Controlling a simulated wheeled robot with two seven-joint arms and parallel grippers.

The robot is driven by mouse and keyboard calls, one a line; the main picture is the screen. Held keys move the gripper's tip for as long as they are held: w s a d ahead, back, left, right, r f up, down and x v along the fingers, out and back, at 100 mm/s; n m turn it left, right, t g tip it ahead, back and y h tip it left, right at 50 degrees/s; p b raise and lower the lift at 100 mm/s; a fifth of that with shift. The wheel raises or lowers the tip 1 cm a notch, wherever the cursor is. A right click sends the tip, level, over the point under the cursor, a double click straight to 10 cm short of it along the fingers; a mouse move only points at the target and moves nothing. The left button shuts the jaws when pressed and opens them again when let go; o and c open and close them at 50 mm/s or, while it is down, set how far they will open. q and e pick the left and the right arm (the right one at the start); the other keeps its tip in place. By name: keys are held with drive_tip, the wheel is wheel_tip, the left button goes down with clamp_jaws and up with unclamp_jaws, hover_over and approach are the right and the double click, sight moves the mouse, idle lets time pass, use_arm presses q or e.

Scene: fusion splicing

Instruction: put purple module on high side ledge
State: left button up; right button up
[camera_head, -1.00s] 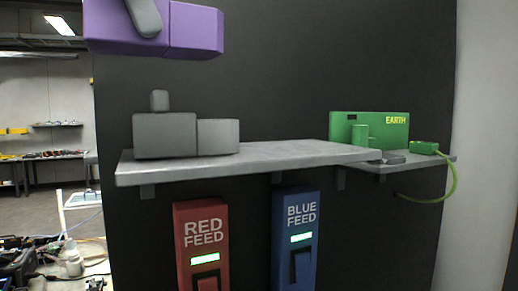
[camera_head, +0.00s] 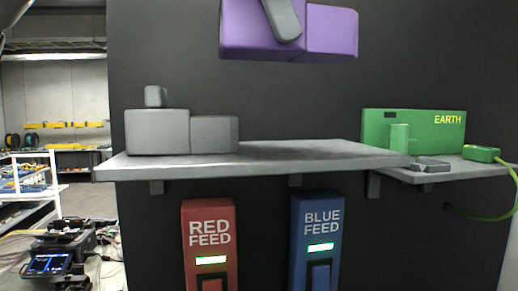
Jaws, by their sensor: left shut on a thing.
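The purple module (camera_head: 332,32) hangs at the top of the head view, above the middle of the grey shelf (camera_head: 200,168) and apart from it. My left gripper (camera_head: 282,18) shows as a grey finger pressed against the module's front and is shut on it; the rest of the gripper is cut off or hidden. The shelf is fixed to a dark wall panel. A lower, smaller ledge (camera_head: 455,176) adjoins it on the right. My right gripper is not in view.
Grey blocks (camera_head: 160,133) occupy the shelf's left end; its middle and right top look clear. A green EARTH box (camera_head: 435,131) and a small green plug (camera_head: 482,154) with a cable stand on the right ledge. Red (camera_head: 209,245) and blue (camera_head: 316,240) feed boxes hang below.

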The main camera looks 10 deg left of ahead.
use_arm(q)
drive_tip(key=w+d+f+p, duration=0.1)
drive_tip(key=w+f, duration=0.1)
drive_tip(key=w, duration=0.1)
drive_tip(key=w+d+f+p, duration=0.1)
drive_tip(key=w+f+p, duration=0.1)
drive_tip(key=w, duration=0.2)
drive_tip(key=w+d+f+p, duration=0.2)
drive_tip(key=w, duration=0.2)
drive_tip(key=shift+f, duration=0.3)
drive_tip(key=shift+w+f, duration=0.2)
drive_tip(key=shift+a, duration=0.1)
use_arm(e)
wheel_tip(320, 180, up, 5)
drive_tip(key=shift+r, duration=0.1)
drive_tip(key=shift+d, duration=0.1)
